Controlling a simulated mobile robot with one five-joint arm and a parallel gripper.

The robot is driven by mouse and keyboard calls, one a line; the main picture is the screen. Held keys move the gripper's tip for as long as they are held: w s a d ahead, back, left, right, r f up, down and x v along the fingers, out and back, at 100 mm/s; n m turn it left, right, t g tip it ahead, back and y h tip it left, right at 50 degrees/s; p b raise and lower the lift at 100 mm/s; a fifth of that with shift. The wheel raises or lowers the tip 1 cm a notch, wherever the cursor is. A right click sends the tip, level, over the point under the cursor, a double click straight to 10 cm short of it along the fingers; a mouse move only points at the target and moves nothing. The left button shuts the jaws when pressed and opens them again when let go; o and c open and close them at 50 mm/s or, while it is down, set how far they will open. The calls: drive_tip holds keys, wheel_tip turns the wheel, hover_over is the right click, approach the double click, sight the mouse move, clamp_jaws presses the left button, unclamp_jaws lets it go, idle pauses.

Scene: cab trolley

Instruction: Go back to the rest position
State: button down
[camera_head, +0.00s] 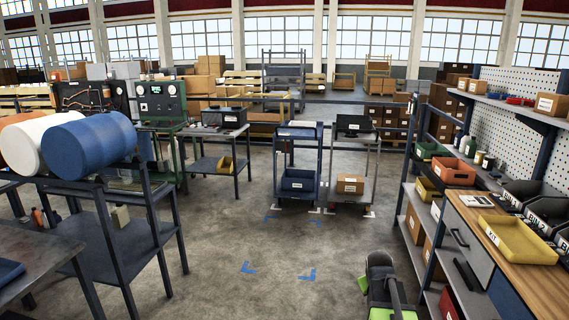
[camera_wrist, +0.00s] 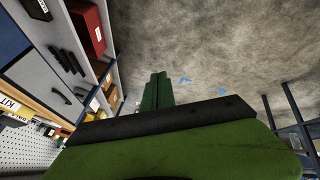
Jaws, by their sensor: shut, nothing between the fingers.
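My gripper (camera_wrist: 158,78) shows in the wrist view as two dark green fingers pressed together with nothing between them. It is held over bare concrete floor. In the head view my arm is folded low at the bottom, right of centre, beside the front of the workbench (camera_head: 540,278). The fingers are hard to make out there; a small green tip (camera_head: 363,284) shows at the arm's left side.
Blue corner marks (camera_head: 248,267) lie on open floor ahead. Two trolleys with a blue bin (camera_head: 298,180) and a cardboard box (camera_head: 350,184) stand beyond. A rack with a blue drum (camera_head: 88,143) is at left. Shelves with a red box (camera_wrist: 87,27) are close beside the gripper.

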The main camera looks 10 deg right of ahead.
drive_tip(key=s+a+f+n+g+y, duration=0.1)
drive_tip(key=s+a, duration=0.1)
drive_tip(key=a, duration=0.9)
drive_tip(key=s+a+f+g+y, duration=0.1)
drive_tip(key=s+a, duration=0.2)
drive_tip(key=a, duration=0.8)
drive_tip(key=s+a+m+g+y, duration=0.1)
drive_tip(key=s+a+m+g, duration=0.1)
drive_tip(key=s, duration=0.5)
drive_tip(key=shift+s+a+f+m+g, duration=0.2)
drive_tip(key=shift+a+f+m+g, duration=0.1)
drive_tip(key=shift+a+g, duration=0.2)
drive_tip(key=shift+d, duration=0.15)
